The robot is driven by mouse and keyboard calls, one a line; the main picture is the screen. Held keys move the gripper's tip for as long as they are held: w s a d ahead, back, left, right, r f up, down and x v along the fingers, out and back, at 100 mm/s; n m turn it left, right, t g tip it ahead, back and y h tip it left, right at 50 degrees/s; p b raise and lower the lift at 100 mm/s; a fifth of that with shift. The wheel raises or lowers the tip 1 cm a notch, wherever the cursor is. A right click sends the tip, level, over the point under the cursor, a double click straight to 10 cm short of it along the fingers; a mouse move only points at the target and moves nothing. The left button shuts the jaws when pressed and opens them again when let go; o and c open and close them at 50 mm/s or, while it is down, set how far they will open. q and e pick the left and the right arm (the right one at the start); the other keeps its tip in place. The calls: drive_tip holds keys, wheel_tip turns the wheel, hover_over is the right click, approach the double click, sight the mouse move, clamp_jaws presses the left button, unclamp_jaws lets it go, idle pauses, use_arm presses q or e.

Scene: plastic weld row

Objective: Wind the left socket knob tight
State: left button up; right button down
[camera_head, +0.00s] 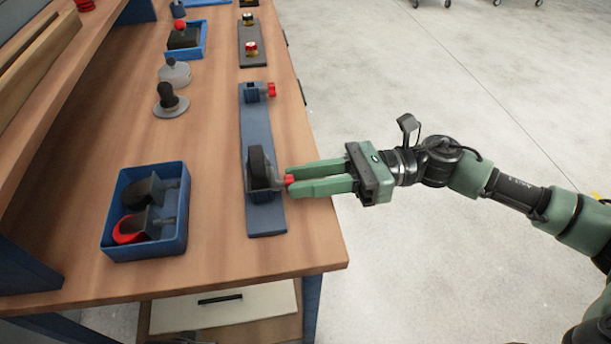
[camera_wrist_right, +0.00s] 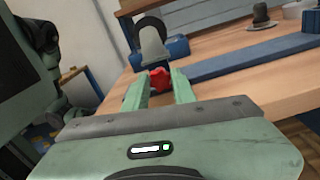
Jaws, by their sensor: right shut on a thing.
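A blue mounting plate (camera_head: 254,135) lies along the table's front edge with a socket near each end. The near socket (camera_head: 262,193) holds a black caster wheel (camera_head: 258,166), which stands upright on a grey bracket. Its red knob (camera_head: 289,179) faces the table edge. My right gripper (camera_head: 291,180) is shut on this red knob. In the right wrist view the knob (camera_wrist_right: 160,79) sits between the two green fingertips, below the bracket (camera_wrist_right: 152,42). My left gripper is not in view.
A blue bin (camera_head: 118,246) on the table holds two casters, one with a red wheel. A dark plate (camera_head: 250,50) and a blue tray (camera_head: 203,45) lie beyond. The floor beyond the table edge is clear nearby.

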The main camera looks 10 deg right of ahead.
drive_tip(key=shift+m, duration=0.7)
drive_tip(key=shift+m+p, duration=0.3)
drive_tip(key=shift+m, duration=0.7)
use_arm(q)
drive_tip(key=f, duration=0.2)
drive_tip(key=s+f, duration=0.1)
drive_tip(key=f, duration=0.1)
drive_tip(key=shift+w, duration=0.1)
use_arm(e)
drive_tip(key=c, duration=1.1)
unclamp_jaws()
drive_tip(key=shift+c, duration=0.2)
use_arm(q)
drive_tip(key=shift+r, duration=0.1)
